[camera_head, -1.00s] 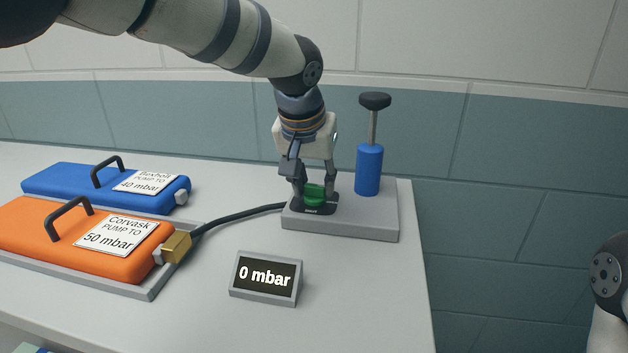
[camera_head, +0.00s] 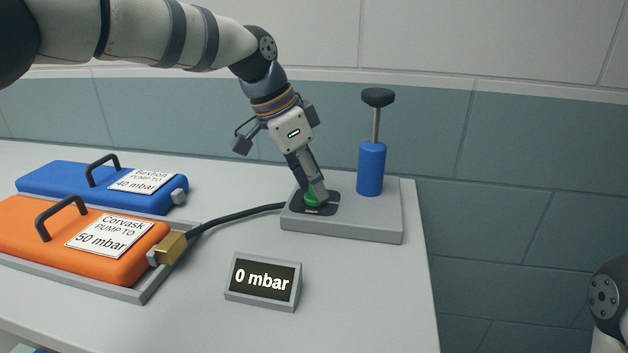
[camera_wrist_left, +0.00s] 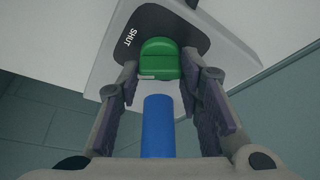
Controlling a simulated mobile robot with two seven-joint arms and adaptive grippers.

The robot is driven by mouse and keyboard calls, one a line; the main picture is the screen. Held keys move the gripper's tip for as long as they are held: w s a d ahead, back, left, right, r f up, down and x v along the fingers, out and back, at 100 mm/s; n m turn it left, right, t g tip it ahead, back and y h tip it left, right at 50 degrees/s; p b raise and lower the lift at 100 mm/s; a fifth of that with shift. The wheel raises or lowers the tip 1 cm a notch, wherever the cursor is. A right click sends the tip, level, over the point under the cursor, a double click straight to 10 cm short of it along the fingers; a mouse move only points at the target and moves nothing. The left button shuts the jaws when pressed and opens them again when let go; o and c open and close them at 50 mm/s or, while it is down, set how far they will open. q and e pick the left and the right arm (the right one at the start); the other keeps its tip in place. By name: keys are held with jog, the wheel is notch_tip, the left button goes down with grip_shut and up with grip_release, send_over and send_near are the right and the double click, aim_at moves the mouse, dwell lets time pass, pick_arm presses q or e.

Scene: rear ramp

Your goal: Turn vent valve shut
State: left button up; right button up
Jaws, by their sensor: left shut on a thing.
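The green vent valve knob (camera_head: 313,199) sits on a dark plate (camera_head: 326,209) on the grey pump base. My left gripper (camera_head: 316,191) reaches down onto the knob from above, tilted and shut on it. In the left wrist view the green knob (camera_wrist_left: 160,60) lies between the two fingers, and the word SHUT is printed on the dark plate (camera_wrist_left: 185,22) to the knob's left. A small pale mark shows on the knob's lower left edge. My right gripper is out of view; only part of my right arm shows at the right edge.
A blue pump cylinder (camera_head: 371,170) with a black handle stands right of the valve on the grey base (camera_head: 385,226). A hose (camera_head: 232,217) runs left to the brass fitting on the orange bag (camera_head: 30,226). A blue bag (camera_head: 65,182) lies behind. The display (camera_head: 263,281) reads 0 mbar.

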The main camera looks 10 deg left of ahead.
pick_arm(q)
jog(key=m, duration=0.1)
jog(key=m+g+b, duration=0.1)
jog(key=m, duration=0.2)
jog(key=shift+w+f+g+h+b, duration=0.15)
jog(key=shift+f+g+h+b, duration=0.15)
jog(key=shift+r+m+g+b, duration=0.1)
jog(key=shift+m+g+b, duration=0.35)
jog(key=shift+m, duration=0.75)
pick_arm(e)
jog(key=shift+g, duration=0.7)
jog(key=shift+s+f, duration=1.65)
pick_arm(q)
jog(key=shift+r, duration=0.1)
jog(key=o, duration=1.2)
jog(key=shift+c, duration=0.2)
jog(key=shift+a+r, duration=0.1)
jog(key=v, duration=0.7)
jog(key=shift+r, duration=0.15)
jog(key=shift+a, duration=0.1)
